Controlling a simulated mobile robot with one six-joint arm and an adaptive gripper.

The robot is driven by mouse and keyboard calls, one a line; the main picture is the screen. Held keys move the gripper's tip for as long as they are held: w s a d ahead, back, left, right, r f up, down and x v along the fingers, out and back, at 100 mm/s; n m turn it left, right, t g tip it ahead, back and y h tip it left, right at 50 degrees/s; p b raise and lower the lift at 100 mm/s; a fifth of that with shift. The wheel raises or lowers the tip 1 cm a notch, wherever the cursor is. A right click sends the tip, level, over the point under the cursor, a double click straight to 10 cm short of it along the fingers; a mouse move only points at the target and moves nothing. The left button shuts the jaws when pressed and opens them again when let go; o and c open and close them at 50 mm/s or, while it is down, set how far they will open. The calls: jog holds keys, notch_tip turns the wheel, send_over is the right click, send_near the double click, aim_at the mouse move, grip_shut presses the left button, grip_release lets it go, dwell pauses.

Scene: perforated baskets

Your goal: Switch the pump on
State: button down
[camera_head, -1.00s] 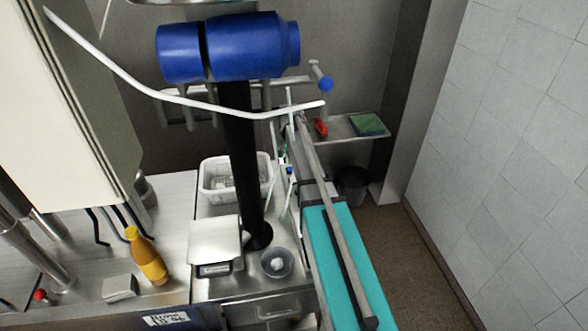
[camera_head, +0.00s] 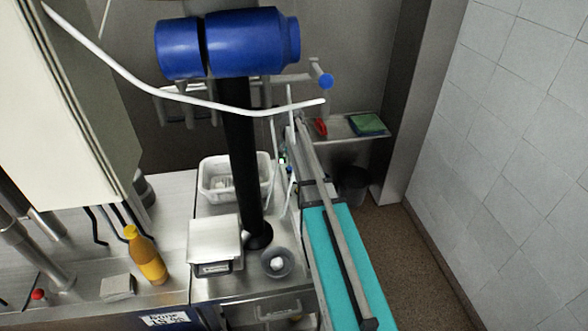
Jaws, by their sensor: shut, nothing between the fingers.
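I cannot make out a pump or its switch with certainty. A small red knob (camera_head: 38,294) shows at the lower left, on the steel counter. It is too small to tell whether it is a switch. A large blue cylinder (camera_head: 228,43) sits at the top of a black column (camera_head: 241,150) in the middle of the view. My gripper cannot be picked out here, so its place relative to the knob does not show.
A white perforated basket (camera_head: 210,193), a scale (camera_head: 214,238) and a round bowl (camera_head: 277,264) stand around the column. A yellow bottle (camera_head: 148,258) stands left on the counter. A teal conveyor (camera_head: 335,255) runs right of them. Brown floor lies beyond it.

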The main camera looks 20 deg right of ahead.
aim_at(290, 168)
jog(key=shift+f+b, duration=0.95)
jog(key=shift+f, duration=0.05)
dwell(0.8)
jog(key=shift+r, duration=0.2)
jog(key=shift+r+p, duration=3.35)
jog(key=shift+p, duration=0.2)
jog(key=shift+s, duration=0.1)
